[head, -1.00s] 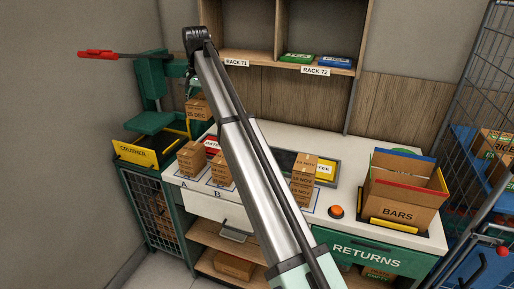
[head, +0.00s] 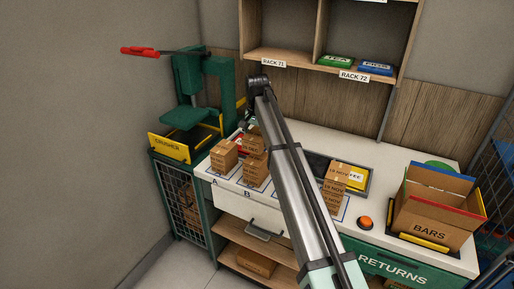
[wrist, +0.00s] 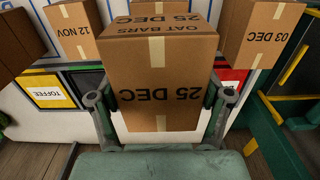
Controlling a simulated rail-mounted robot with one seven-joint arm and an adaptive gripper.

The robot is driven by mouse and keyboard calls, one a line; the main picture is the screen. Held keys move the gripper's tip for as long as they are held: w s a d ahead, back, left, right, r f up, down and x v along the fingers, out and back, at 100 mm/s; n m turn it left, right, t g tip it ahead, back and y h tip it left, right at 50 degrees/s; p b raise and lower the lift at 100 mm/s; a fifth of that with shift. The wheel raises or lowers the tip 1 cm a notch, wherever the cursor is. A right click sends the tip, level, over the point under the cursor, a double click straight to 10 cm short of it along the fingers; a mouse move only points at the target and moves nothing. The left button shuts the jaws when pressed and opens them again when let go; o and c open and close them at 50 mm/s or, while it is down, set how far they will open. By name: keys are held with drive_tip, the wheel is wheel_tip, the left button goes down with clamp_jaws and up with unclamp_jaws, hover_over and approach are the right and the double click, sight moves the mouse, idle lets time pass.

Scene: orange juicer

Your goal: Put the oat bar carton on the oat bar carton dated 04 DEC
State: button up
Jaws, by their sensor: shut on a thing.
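My gripper (wrist: 160,100) is shut on an oat bar carton (wrist: 160,60) marked 25 DEC, its print upside down in the wrist view. In the head view this held carton (head: 252,143) shows just behind and above the carton on spot B (head: 255,173); I cannot tell if they touch. That B carton shows in the wrist view as a strip (wrist: 180,7) behind the held one, its date hidden. A carton that reads 03 DEC (wrist: 262,32) is at the right in the wrist view, apparently the one on spot A (head: 224,155). No 04 DEC is readable.
A carton stack (head: 332,192) stands right of B, near a yellow toffee box (head: 356,178). A 12 NOV carton (wrist: 73,28) is at left in the wrist view. The green crusher (head: 190,95) stands left; an orange button (head: 365,222) and open BARS box (head: 440,212) are right.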

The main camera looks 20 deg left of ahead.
sight(257, 134)
drive_tip(key=shift+f+p, duration=0.7)
drive_tip(key=shift+f, duration=2.15)
drive_tip(key=o, duration=1.2)
drive_tip(key=shift+f, duration=0.1)
drive_tip(key=shift+o, duration=0.2)
wheel_tip(257, 134, up, 12)
drive_tip(key=b, duration=0.3)
